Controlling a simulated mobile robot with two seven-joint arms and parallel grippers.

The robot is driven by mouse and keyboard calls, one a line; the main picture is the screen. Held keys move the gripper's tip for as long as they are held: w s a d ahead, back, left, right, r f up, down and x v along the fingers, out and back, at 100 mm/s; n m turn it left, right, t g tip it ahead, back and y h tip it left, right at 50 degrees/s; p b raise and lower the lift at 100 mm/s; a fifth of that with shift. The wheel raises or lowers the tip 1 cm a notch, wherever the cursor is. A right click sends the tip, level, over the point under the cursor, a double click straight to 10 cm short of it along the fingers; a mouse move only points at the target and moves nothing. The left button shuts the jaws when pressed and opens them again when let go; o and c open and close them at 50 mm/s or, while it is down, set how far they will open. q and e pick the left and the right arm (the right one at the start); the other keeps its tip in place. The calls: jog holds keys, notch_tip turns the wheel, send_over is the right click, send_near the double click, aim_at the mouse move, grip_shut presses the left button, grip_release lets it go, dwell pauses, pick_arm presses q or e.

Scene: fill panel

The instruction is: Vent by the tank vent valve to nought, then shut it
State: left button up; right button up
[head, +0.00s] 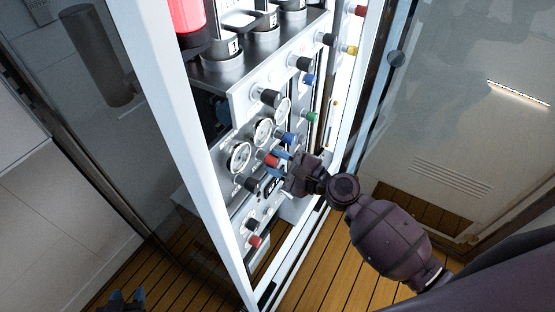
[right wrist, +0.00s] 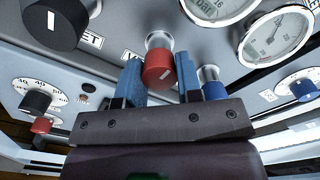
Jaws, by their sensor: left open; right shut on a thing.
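A red knob (head: 267,158) on a short metal stem sticks out of the white panel, below the round gauges. My right gripper (head: 281,163) is shut on this knob. Two round gauges (head: 239,157) (head: 262,132) are near it; their readings are too small to tell. My left gripper (head: 128,300) is open at the bottom left, low and away from the panel.
Several black, blue, green and yellow knobs crowd the panel, among them a black knob (right wrist: 55,22) and a blue knob (right wrist: 215,90). A second red knob (head: 254,241) sits lower. A white frame post (head: 185,130) and glass door (head: 470,110) flank the panel. A red cylinder (head: 186,14) stands above.

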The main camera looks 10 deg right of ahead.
pick_arm(q)
jog(key=shift+s, duration=0.3)
pick_arm(e)
jog(key=o, duration=0.9)
jog(key=shift+o, duration=0.2)
pick_arm(q)
jog(key=shift+w, duration=0.15)
pick_arm(e)
jog(key=shift+s+d, duration=0.1)
jog(key=shift+d, duration=0.05)
jog(key=shift+s+d+f, duration=0.1)
jog(key=shift+s+d, duration=0.05)
jog(key=shift+d, duration=0.05)
pick_arm(q)
jog(key=f+b, duration=0.2)
jog(key=f, duration=0.1)
jog(key=shift+s, duration=0.35)
pick_arm(e)
jog(key=v, duration=1)
